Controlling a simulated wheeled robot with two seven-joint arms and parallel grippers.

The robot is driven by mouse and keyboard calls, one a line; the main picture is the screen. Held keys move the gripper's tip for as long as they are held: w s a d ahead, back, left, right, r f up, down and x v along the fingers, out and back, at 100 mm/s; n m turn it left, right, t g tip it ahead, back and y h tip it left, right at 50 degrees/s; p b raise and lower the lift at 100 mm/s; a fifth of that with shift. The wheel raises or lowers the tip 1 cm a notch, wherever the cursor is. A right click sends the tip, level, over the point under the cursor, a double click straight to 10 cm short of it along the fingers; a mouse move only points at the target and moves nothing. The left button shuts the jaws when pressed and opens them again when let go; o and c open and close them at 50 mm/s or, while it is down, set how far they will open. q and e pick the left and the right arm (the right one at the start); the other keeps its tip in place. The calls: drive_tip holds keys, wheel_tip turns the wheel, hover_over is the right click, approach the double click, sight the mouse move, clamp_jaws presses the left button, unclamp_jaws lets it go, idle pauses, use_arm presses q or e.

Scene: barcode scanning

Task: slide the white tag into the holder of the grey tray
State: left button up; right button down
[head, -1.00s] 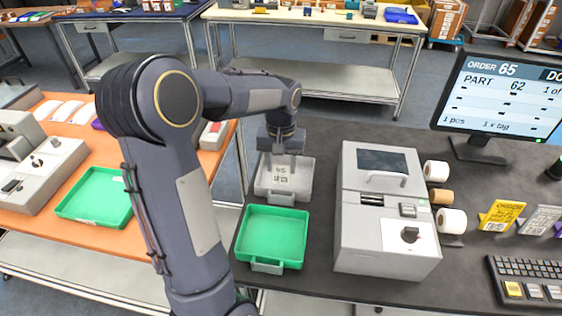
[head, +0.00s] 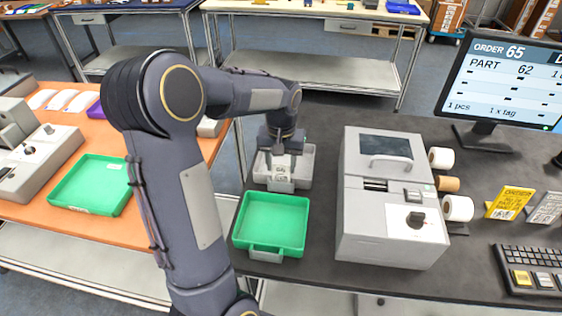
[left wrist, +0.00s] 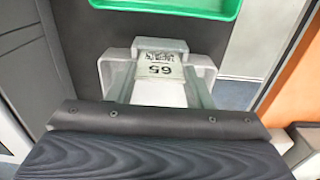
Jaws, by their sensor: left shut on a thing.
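The grey tray (head: 304,165) stands on the dark table behind a green tray. Its small holder (head: 281,184) is on the front wall, facing the green tray. My left gripper (head: 283,150) points down over the grey tray and is shut on the white tag (head: 282,169). In the left wrist view, the tag (left wrist: 160,66) shows a printed 65 and a code, and its printed end is at the holder (left wrist: 160,44). I cannot tell whether the tag's edge is inside the holder. My right gripper is not in view.
The green tray (head: 270,222) sits just in front of the grey tray. A grey label printer (head: 390,215) stands close on the right. A monitor (head: 503,80), tag stands and a keyboard (head: 530,270) are farther right. An orange table (head: 60,215) is on the left.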

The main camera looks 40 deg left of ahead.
sight(281, 165)
use_arm(q)
drive_tip(key=o, duration=1)
wheel_tip(281, 165, up, 8)
drive_tip(key=shift+f, duration=0.1)
drive_tip(key=shift+d, duration=0.1)
drive_tip(key=s+d+f+m+t+h, duration=0.1)
drive_tip(key=s+d+m+t+h, duration=0.2)
drive_tip(key=s+d, duration=1.2)
drive_tip(key=s+m+t, duration=0.1)
drive_tip(key=s+t, duration=0.1)
drive_tip(key=s, duration=0.2)
drive_tip(key=shift+s+d+f+t+h, duration=0.2)
drive_tip(key=shift+f+t+h, duration=0.1)
drive_tip(key=shift+f+h, duration=0.1)
